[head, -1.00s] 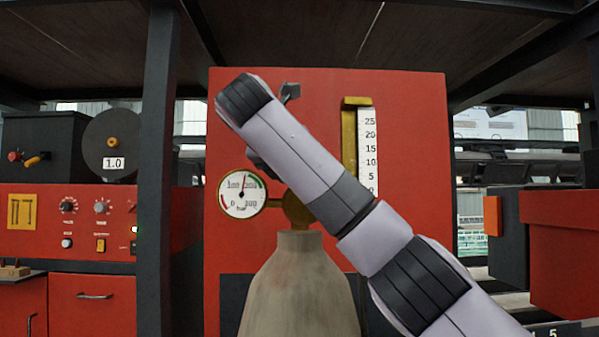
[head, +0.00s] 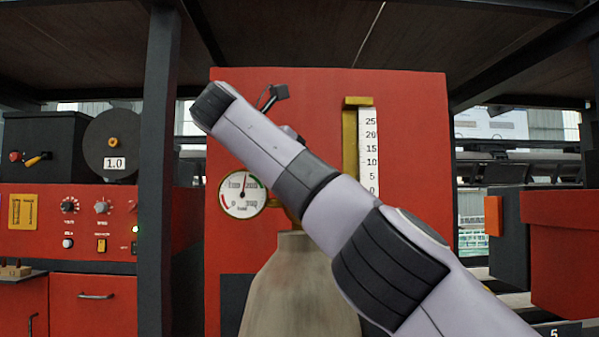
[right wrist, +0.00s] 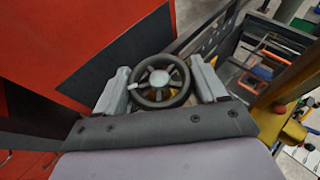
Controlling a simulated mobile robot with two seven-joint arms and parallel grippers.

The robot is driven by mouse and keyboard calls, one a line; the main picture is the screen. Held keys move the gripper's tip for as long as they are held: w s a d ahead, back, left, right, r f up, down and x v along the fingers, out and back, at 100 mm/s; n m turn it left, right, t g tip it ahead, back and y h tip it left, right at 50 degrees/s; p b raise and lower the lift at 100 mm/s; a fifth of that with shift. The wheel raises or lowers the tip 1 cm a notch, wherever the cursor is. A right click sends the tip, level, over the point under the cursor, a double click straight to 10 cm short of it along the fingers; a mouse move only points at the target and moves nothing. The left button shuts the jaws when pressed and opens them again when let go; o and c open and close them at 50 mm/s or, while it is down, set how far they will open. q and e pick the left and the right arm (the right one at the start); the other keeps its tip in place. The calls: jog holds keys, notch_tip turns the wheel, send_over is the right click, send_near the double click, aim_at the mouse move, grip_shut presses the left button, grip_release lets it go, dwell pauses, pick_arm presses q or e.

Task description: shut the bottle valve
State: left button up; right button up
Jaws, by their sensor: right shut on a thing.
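The gas bottle (head: 298,290) stands upright in front of the red panel in the head view. Its round pressure gauge (head: 242,194) sits to the left of its neck. My right arm crosses in front of the bottle's top and hides the valve and the right gripper in the head view. In the right wrist view the valve's dark spoked handwheel (right wrist: 160,80) sits between the two grey fingers of my right gripper (right wrist: 162,88). The fingers are shut on the wheel's rim from both sides. My left gripper is not in view.
The red panel (head: 410,230) stands right behind the bottle, with a brass flow tube and scale (head: 369,150). A dark post (head: 156,170) stands to the left, before a red control cabinet (head: 70,215). A red box (head: 570,250) is at the right.

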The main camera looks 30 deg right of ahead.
jog(key=shift+r, duration=0.1)
dwell(0.3)
jog(key=o, duration=1)
jog(key=shift+a, duration=0.1)
